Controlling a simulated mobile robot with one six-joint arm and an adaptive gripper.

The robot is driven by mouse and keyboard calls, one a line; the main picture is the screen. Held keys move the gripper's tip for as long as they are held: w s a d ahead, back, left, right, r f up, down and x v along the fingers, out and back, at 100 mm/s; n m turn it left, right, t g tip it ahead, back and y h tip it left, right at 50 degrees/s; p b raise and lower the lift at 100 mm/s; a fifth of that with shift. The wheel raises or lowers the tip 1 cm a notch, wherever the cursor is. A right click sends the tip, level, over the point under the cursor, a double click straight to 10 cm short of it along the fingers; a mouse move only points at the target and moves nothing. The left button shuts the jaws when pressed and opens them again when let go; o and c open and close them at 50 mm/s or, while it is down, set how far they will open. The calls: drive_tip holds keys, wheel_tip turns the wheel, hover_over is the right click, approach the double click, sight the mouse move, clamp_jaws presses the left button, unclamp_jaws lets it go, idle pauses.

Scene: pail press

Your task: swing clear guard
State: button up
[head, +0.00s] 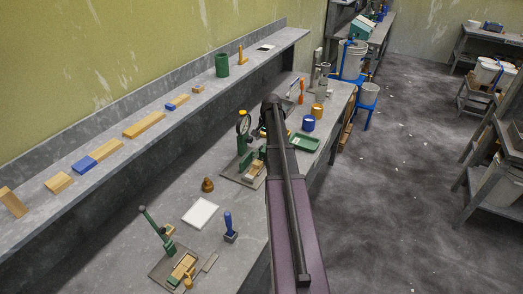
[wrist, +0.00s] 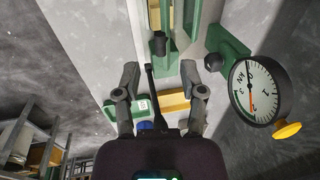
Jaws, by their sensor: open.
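I cannot make out a clear guard in either view. A green press (head: 243,158) with a round dial gauge (head: 243,124) stands on the bench, partly behind my arm in the head view. In the wrist view the white-faced gauge (wrist: 252,91) is to the right of my gripper, with an orange knob (wrist: 287,130) on its rim. My gripper (wrist: 160,74) is open, and a thin dark bar (wrist: 150,88) shows between its fingers. I cannot tell whether they touch it. A green upright (wrist: 158,60) lies just ahead. A dark round knob (wrist: 213,62) is right of the right fingertip.
A green tray (head: 303,142) and a blue cup (head: 309,123) stand right of my arm. A hand-lever tool (head: 173,262), a white sheet (head: 200,213) and a blue-handled stamp (head: 230,229) are on the near bench. A shelf (head: 140,150) with wooden blocks runs along the wall.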

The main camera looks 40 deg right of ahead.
sight(256, 155)
drive_tip(key=shift+w+a+f+b, duration=0.1)
drive_tip(key=shift+w+f+b, duration=0.1)
drive_tip(key=shift+f+b, duration=0.75)
drive_tip(key=shift+w+a+f+b, duration=0.1)
drive_tip(key=shift+w+f+b, duration=0.05)
drive_tip(key=shift+f+b, duration=0.8)
drive_tip(key=shift+f, duration=0.2)
clamp_jaws()
